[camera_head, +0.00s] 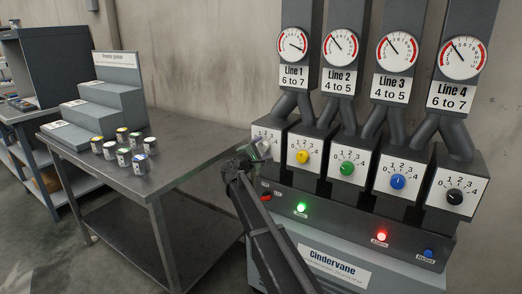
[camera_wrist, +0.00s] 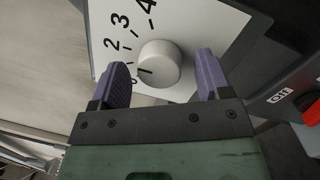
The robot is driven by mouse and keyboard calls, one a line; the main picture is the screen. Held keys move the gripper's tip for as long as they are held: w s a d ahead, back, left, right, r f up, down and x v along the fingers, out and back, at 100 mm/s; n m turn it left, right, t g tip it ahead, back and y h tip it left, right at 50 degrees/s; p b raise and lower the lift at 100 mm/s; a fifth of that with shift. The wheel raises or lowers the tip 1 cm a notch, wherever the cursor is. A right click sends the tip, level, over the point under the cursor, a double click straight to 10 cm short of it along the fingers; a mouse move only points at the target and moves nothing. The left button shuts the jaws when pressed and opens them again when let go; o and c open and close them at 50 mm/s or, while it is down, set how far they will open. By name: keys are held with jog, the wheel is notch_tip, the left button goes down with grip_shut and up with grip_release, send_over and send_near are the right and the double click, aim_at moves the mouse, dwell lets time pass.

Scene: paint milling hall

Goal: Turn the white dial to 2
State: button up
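The white dial (camera_wrist: 160,63) is a round knob on a white plate (camera_wrist: 192,22) with printed numbers in the wrist view. A short dark mark on its face points toward the low end of the scale, near 0 or 1; I cannot tell exactly which. My gripper (camera_wrist: 163,78) is open, with one purple finger on each side of the dial and visible gaps between fingers and knob. In the head view my gripper (camera_head: 260,151) is at the leftmost dial box and mostly hides the white dial there.
Yellow (camera_head: 303,157), green (camera_head: 347,168), blue (camera_head: 398,181) and black (camera_head: 454,197) dials stand to the right. The Line 1 gauge (camera_head: 293,44) is above. A red switch (camera_wrist: 312,113) lies close by on the right. A metal table (camera_head: 185,160) with several small cans stands left.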

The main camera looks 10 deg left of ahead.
jog(key=shift+s, duration=0.1)
jog(key=b+v, duration=0.1)
jog(key=v, duration=0.9)
jog(key=shift+s+a, duration=0.25)
